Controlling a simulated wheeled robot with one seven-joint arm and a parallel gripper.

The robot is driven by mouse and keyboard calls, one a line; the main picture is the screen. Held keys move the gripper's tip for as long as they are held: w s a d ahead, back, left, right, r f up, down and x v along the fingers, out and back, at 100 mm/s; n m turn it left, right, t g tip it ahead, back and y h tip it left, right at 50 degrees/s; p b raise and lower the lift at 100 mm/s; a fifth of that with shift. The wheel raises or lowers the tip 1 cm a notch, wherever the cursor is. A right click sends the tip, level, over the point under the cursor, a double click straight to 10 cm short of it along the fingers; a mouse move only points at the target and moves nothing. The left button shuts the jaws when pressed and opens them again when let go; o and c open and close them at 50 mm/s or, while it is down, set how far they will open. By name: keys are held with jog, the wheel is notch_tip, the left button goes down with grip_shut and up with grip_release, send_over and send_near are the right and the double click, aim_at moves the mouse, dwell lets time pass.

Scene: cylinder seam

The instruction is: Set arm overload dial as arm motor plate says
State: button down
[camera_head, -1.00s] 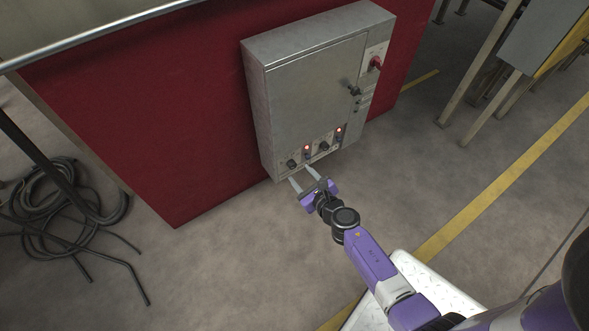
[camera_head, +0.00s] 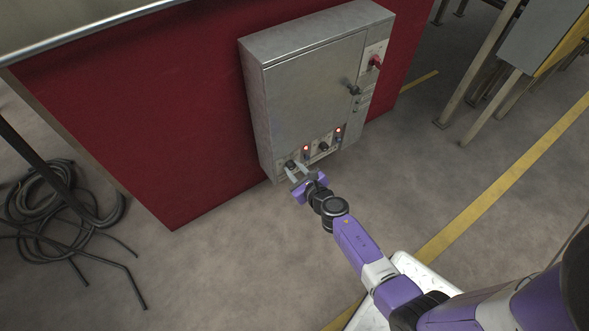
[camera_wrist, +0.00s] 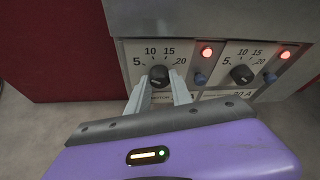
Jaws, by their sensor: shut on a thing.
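Two black dials sit on the lower strip of a grey metal cabinet (camera_head: 312,85). In the wrist view the left dial (camera_wrist: 159,75) has a scale marked 5, 10, 15, 20. My gripper (camera_wrist: 160,82) is shut on this left dial, one finger at each side; its pointer is hard to read. The label below it is mostly hidden by the fingers. In the head view my gripper (camera_head: 293,169) meets the cabinet's lower left corner.
Beside each dial are a lit red lamp (camera_wrist: 207,52) and a blue button (camera_wrist: 200,78). A red knob (camera_head: 375,62) and a black handle (camera_head: 353,89) are higher on the cabinet. Coiled hoses (camera_head: 50,200) lie at left. The floor in front is clear.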

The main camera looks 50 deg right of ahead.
jog(key=shift+r, duration=0.1)
jog(key=shift+d+m+y+p, duration=0.1)
jog(key=shift+m+y+p, duration=0.3)
jog(key=shift+m+p, duration=0.4)
jog(key=shift+d+m+t+y+p, duration=0.15)
jog(key=shift+m+t+y+p, duration=0.3)
jog(key=shift+m+y, duration=0.6)
jog(key=m, duration=0.1)
jog(key=m+y+b, duration=0.1)
jog(key=m+t+y, duration=0.1)
jog(key=m, duration=0.1)
jog(key=shift+s+d+f+b, duration=0.1)
jog(key=shift+d+f+b, duration=0.1)
jog(key=shift+f+b, duration=0.15)
jog(key=m+t+y+b, duration=0.1)
jog(key=m+b, duration=0.1)
jog(key=b, duration=0.1)
jog(key=shift+f+m, duration=0.15)
jog(key=shift+m, duration=0.2)
jog(key=m+t+b, duration=0.1)
jog(key=m+b, duration=0.1)
jog(key=m+t+y+b, duration=0.1)
jog(key=m+b, duration=0.2)
jog(key=shift+f+t, duration=0.15)
jog(key=shift+t, duration=0.1)
jog(key=shift+m+t+b, duration=0.4)
jog(key=shift+m+b, duration=0.15)
jog(key=shift+m, duration=0.95)
